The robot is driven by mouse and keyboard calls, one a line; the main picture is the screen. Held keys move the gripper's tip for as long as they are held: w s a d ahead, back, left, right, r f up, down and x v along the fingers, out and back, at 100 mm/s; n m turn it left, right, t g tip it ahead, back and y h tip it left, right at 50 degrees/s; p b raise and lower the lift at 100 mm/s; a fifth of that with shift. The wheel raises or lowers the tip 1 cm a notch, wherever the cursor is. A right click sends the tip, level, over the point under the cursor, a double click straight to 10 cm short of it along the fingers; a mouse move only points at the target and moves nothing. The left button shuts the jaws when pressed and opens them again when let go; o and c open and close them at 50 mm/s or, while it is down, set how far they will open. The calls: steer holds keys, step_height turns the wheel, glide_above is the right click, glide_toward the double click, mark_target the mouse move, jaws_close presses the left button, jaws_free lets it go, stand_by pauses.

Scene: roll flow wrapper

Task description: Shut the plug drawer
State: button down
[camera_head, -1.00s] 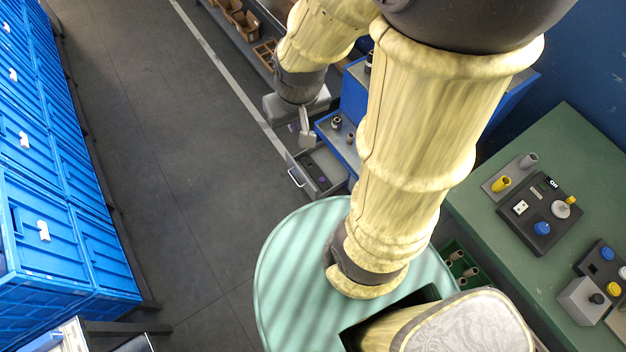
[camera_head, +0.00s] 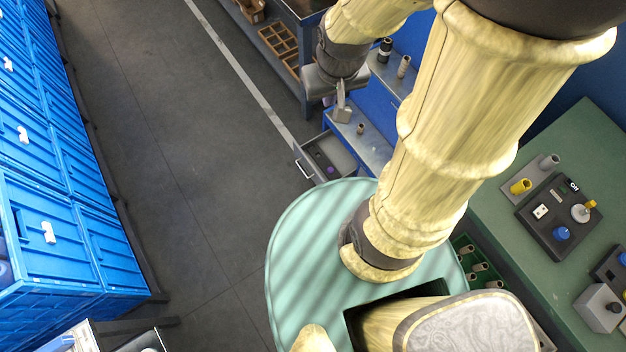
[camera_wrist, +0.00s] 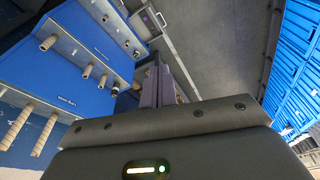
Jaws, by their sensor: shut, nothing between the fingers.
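The plug drawer (camera_head: 318,147) is a grey drawer standing open at the front of the blue cabinet. Its pale bar handle (camera_head: 304,169) faces left, towards the open floor. A small purple item lies inside. Part of the drawer is hidden behind my green round base. My gripper (camera_head: 342,116) is shut and empty, just beyond the drawer in the head view and apart from its handle. In the wrist view my closed fingers (camera_wrist: 162,86) point towards the drawer, whose handle (camera_wrist: 160,20) shows near the top.
The blue cabinet's ledge (camera_head: 366,146) holds upright plugs beside my gripper. A dark workbench (camera_head: 300,8) stands beyond. A green table (camera_head: 520,250) with devices is at right. Blue lockers (camera_head: 60,230) line the left. The grey floor between is clear.

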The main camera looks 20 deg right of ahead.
steer(key=w+a+f+n+h+b, duration=0.3)
steer(key=f+n+b, duration=0.4)
steer(key=f+b, duration=1.3)
steer(key=w+a+f+n+t+h+b, duration=0.1)
steer(key=w+a+f+n+h+b, duration=0.3)
steer(key=f+b, duration=1.6)
steer(key=w+a+f+n+t+h+b, duration=0.1)
steer(key=w+a+f+n+h+b, duration=0.2)
steer(key=f+b, duration=1.8)
steer(key=w+f+n+h, duration=0.2)
steer(key=w+f+n, duration=0.1)
steer(key=f, duration=1.2)
steer(key=w+f+n+h, duration=0.1)
steer(key=w+f+n, duration=0.2)
steer(key=f, duration=1.3)
steer(key=shift+w+a+f+n+h, duration=0.2)
steer(key=shift+w+f+n+h, duration=0.15)
steer(key=shift+n, duration=0.35)
steer(key=shift+r, duration=0.1)
steer(key=b, duration=0.7)
glide_toward(319, 177)
steer(key=x, duration=0.2)
steer(key=f+x, duration=0.1)
steer(key=x, duration=0.3)
steer(key=shift+w+a+f, duration=0.1)
steer(key=shift+a+f, duration=0.05)
steer(key=shift+a, duration=0.1)
steer(key=shift+w+d, duration=0.15)
steer(key=shift+d, duration=0.2)
